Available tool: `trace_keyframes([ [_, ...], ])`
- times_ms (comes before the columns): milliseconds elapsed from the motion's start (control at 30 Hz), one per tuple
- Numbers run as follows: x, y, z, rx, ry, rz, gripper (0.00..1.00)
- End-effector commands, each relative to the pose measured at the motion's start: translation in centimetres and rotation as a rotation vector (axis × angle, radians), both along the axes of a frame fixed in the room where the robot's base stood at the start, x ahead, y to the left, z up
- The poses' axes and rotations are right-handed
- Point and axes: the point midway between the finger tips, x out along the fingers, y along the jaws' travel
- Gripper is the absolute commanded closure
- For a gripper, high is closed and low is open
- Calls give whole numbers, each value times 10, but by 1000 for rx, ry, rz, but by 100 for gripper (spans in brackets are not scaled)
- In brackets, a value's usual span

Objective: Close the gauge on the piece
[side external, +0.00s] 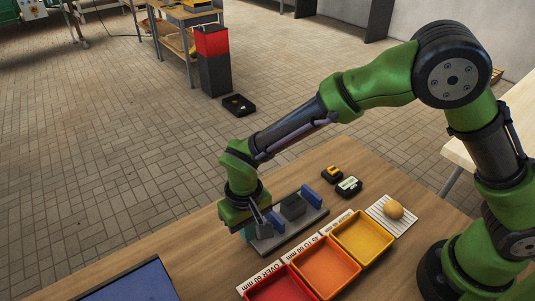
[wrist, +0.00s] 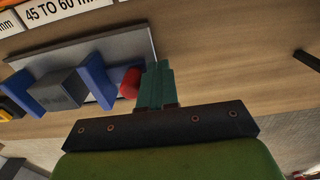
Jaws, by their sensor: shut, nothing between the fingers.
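The gauge (side external: 268,245) is a grey plate with two upright blue jaws on the wooden table. Its blue jaws (wrist: 97,78) (wrist: 22,92) show in the wrist view, with a dark grey block (wrist: 62,88) between them. A red knob (wrist: 130,82) sits on the outer side of the nearer jaw. My gripper (wrist: 154,85) is shut and empty, its teal fingers right beside the red knob; I cannot tell whether they touch it. In the side view my gripper (side external: 250,232) is at the gauge's left end and hides the knob. A round yellowish potato (side external: 394,210) lies on a white striped mat.
Red (side external: 282,286), orange (side external: 325,267) and yellow (side external: 362,238) trays with white size labels stand in front of the gauge. Two small dark devices (side external: 332,175) (side external: 349,187) lie behind it. A blue panel (side external: 127,283) is at the front left. The table left of the gauge is clear.

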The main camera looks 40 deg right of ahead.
Motion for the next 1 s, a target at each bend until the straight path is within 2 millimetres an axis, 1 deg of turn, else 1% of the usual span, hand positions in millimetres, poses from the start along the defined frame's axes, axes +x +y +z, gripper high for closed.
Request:
trace_keyframes([
  [467,0,0,0,0,0,-1,100],
  [1000,0,-14,0,0,0,-2,100],
])
